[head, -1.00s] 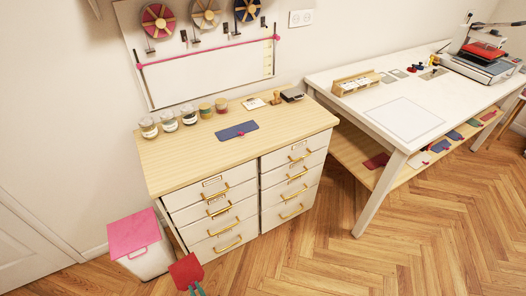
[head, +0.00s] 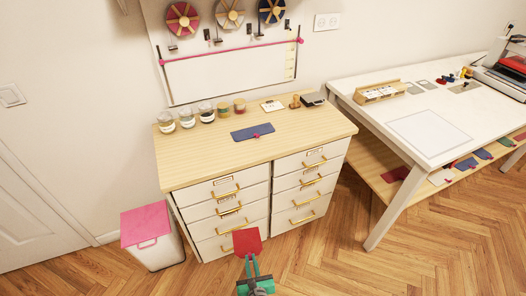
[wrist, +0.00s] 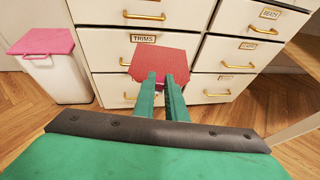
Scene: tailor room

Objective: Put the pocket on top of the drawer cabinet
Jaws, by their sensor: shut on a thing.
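A red pocket (head: 246,241) is held by my gripper (head: 252,262) in front of the drawer cabinet, below its top. In the wrist view the red pocket (wrist: 165,63) sticks out beyond the shut green fingers (wrist: 161,85) and covers part of the drawer fronts. The drawer cabinet (head: 190,173) has a light wood top and two columns of white drawers with brass handles. A blue piece (head: 252,132) with a small pink part lies on the middle of the top.
Several jars (head: 207,112) line the back left of the cabinet top, with a card (head: 272,106) and a black object (head: 313,99) at the back right. The top's front is clear. A pink-lidded bin (head: 148,228) stands left, a white table (head: 400,105) right.

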